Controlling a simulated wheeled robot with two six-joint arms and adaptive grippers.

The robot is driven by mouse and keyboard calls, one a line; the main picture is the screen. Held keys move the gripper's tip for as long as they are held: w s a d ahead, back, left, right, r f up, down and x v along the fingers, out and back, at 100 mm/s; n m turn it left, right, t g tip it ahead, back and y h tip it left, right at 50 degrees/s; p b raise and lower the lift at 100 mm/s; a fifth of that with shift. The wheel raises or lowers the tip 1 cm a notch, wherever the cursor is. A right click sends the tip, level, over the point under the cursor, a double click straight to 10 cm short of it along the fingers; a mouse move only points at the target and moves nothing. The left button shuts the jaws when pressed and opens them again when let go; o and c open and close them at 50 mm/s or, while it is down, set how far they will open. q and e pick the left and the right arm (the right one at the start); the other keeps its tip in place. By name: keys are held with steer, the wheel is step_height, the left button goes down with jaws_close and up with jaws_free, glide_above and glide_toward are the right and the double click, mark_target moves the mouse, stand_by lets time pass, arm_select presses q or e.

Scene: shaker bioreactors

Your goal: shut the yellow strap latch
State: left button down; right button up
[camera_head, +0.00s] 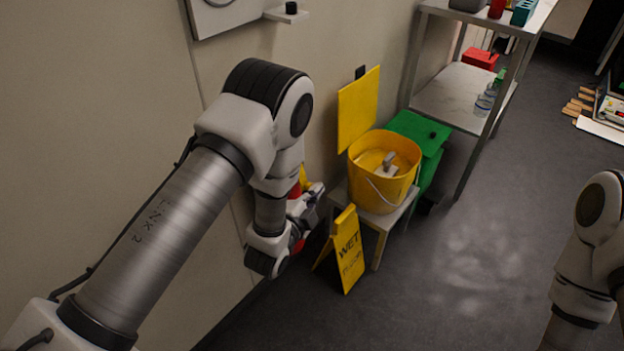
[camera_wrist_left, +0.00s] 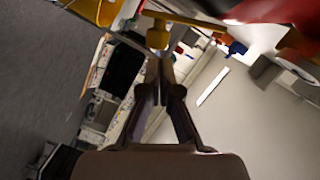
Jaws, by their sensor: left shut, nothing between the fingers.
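A yellow part, apparently the strap latch, shows in the left wrist view as a knob (camera_wrist_left: 158,36) with a yellow bar running right beside a red body (camera_wrist_left: 270,10). My left gripper (camera_wrist_left: 160,66) is shut and empty, its fingertips just below the knob in that picture. Whether they touch it I cannot tell. In the head view my left gripper (camera_head: 314,194) is by the wall, left of the small bench. A little yellow (camera_head: 304,178) and red shows behind it; my arm hides the rest. My right arm shows at the right edge, its gripper out of view.
A yellow bucket (camera_head: 368,196) stands on a small bench, with a yellow wet-floor sign (camera_head: 348,252) in front. A green bin (camera_head: 432,148) and a metal shelf (camera_head: 452,95) stand behind. The grey floor (camera_head: 480,260) at middle right is clear.

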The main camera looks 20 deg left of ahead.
arm_select(q)
steer(key=shift+a+f, duration=0.1)
arm_select(e)
steer(key=shift+f, duration=0.15)
arm_select(q)
steer(key=s, duration=0.7)
steer(key=shift+s+a+r, duration=0.15)
steer(key=shift+a+r, duration=0.15)
steer(key=shift+a, duration=0.15)
steer(key=shift+f, duration=0.1)
